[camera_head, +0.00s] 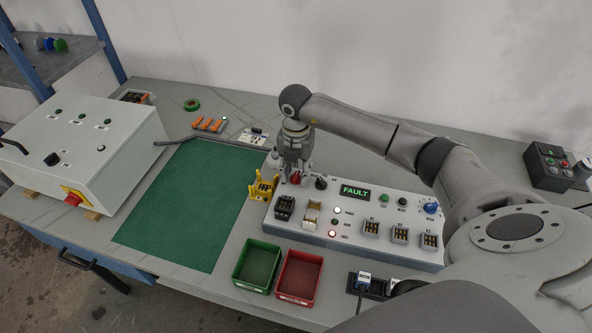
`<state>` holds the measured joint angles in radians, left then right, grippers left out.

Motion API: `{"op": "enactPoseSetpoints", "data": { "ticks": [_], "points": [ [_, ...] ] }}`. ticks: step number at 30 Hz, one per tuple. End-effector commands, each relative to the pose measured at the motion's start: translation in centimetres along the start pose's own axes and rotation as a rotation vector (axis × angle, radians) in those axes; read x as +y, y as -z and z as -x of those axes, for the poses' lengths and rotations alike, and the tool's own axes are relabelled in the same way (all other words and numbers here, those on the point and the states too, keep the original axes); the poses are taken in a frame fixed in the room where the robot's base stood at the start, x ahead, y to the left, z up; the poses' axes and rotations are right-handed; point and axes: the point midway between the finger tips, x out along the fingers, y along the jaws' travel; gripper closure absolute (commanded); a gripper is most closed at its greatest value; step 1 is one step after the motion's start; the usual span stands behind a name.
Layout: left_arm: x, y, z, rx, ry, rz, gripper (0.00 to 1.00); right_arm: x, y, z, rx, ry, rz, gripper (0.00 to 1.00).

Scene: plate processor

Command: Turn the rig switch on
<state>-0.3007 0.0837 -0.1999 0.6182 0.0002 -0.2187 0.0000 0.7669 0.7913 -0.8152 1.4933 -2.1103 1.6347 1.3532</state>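The test rig is a light grey console (400,247) on the bench with a lit green FAULT display (355,191). A red knob (295,178) sits at its upper left, with a black knob (321,183) just right of it. I cannot tell from labels which one is the rig switch. My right gripper (294,172) points down over the red knob, its fingers apart and close around or just above it. Whether they touch the knob is too small to tell. My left gripper is not in view.
A yellow holder (263,186) stands close left of the gripper. A green mat (180,210) lies left, a white control box (85,150) beyond it. Green (257,265) and red (299,277) bins sit in front of the console. My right arm spans the bench's right side.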

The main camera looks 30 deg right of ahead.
Motion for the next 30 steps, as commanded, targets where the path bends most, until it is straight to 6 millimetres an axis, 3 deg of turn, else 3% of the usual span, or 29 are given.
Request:
{"op": "enactPoseSetpoints", "data": {
  "ticks": [5, 18, 23, 30],
  "points": [
    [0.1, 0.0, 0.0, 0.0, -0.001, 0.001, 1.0, 0.1, -0.1, 2.0, -0.003, -0.004, 0.001, 0.67],
    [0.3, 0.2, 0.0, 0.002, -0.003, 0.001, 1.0, 0.0, -0.1, 10.5, -0.002, -0.003, -0.001, 0.67],
    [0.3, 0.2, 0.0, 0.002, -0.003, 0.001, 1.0, 0.0, -0.1, 11.8, -0.002, -0.001, -0.002, 0.67],
    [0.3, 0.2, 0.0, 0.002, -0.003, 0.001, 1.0, 0.0, -0.1, 12.0, -0.001, -0.001, -0.001, 0.67]
  ]
}}
